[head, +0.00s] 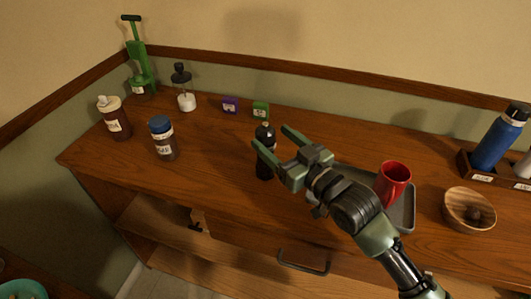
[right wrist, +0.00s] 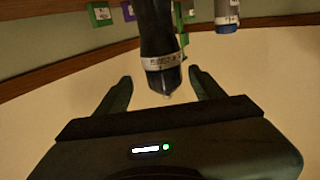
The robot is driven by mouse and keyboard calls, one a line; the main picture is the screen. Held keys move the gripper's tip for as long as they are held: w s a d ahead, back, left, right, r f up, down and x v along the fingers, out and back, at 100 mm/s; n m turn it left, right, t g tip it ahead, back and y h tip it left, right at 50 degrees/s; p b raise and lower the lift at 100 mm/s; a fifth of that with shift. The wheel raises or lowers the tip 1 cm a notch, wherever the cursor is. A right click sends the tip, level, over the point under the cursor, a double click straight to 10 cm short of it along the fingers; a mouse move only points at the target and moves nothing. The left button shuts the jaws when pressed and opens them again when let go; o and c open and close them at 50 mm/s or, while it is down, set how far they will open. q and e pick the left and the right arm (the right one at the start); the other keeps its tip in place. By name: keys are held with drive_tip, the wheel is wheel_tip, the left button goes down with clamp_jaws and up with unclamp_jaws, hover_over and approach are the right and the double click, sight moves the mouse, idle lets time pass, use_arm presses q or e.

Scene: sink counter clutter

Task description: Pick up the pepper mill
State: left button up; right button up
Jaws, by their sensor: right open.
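A dark, slim pepper mill (head: 264,168) with a pale label band stands upright on the wooden counter, near its front middle. My right gripper (head: 271,138) is open beside it, with the fingers pointing toward it and one fingertip overlapping it in the head view. In the right wrist view the mill (right wrist: 160,45) appears upside down, centred in the gap between the open fingers of the right gripper (right wrist: 158,84). I cannot tell how far it reaches between them. Part of it is hidden by the finger in the head view. My left gripper is not in view.
A red mug (head: 391,184) on a grey tray (head: 406,215) and a wooden bowl (head: 458,210) stand right of my arm. Small purple (head: 230,105) and green (head: 261,109) boxes sit behind the mill. A blue-capped bottle (head: 163,140) stands left; the counter between is clear.

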sight(258, 128)
drive_tip(key=shift+w+a+r, duration=0.15)
drive_tip(key=shift+w+a, duration=0.55)
drive_tip(key=shift+a, duration=0.1)
drive_tip(key=p+x, duration=0.1)
drive_tip(key=x, duration=0.2)
drive_tip(key=shift+w+a, duration=0.2)
drive_tip(key=shift+a, duration=0.05)
drive_tip(key=shift+w+a, duration=0.15)
drive_tip(key=shift+w, duration=0.05)
drive_tip(key=c, duration=1.2)
clamp_jaws()
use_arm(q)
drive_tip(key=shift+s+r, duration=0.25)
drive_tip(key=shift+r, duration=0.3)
